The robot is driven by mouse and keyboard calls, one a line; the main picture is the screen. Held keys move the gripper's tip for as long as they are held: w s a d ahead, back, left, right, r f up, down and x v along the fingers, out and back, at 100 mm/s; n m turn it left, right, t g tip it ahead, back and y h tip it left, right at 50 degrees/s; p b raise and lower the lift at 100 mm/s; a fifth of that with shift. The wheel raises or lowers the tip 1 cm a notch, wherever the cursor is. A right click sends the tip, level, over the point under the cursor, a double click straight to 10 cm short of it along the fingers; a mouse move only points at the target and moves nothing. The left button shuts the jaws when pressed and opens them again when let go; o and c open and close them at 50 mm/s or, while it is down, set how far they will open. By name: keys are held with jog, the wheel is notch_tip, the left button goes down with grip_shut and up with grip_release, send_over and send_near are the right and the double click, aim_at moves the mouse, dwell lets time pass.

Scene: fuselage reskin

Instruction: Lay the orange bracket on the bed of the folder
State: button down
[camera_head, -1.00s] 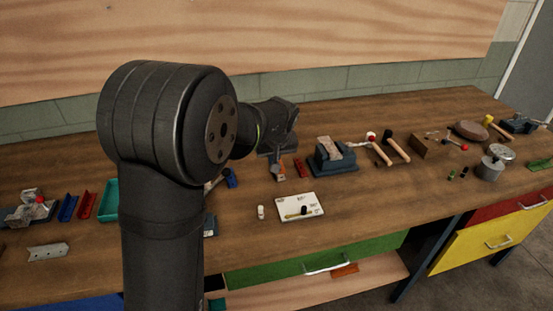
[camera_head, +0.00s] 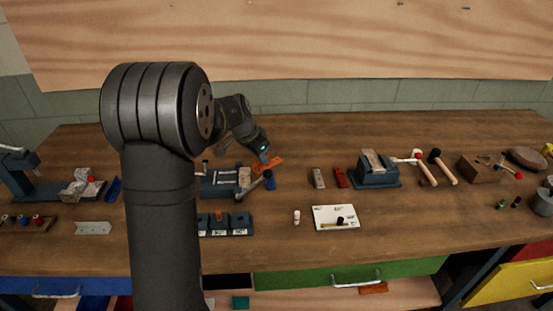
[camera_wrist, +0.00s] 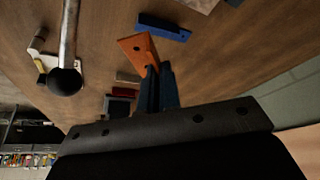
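The orange bracket (camera_head: 267,164) is at the tip of my gripper (camera_head: 262,155), above the bench; it also shows in the wrist view (camera_wrist: 138,48). The two dark fingers (camera_wrist: 158,88) are close together with the bracket at their ends, so my gripper looks shut on it. The folder (camera_head: 222,182), a blue-grey tool with pale strips on its bed, stands to the left of and nearer than the bracket. My arm hides part of its left side. A bar with a black knob (camera_wrist: 65,80) shows large in the wrist view, apart from the bracket.
A blue piece (camera_wrist: 163,27) lies near the bracket in the wrist view. A white card (camera_head: 335,218), a red block (camera_head: 340,178) and a blue-grey vise-like block (camera_head: 375,170) lie to the right. Three dark blocks (camera_head: 240,222) stand in front of the folder. Bare bench lies right of the card.

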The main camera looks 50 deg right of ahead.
jog(key=w+a+r+m+g+y, duration=0.1)
jog(key=w+a+m+g, duration=0.1)
jog(key=w+a+m, duration=0.4)
jog(key=shift+w+m+g, duration=0.4)
jog(key=shift+w+m, duration=0.5)
jog(key=shift+w, duration=1)
jog(key=shift+a, duration=0.1)
jog(key=shift+f, duration=2.7)
jog(key=shift+f, duration=0.65)
jog(key=c, duration=1.6)
grip_release()
jog(key=v, duration=1.7)
jog(key=shift+d+r, duration=0.25)
jog(key=shift+r, duration=0.05)
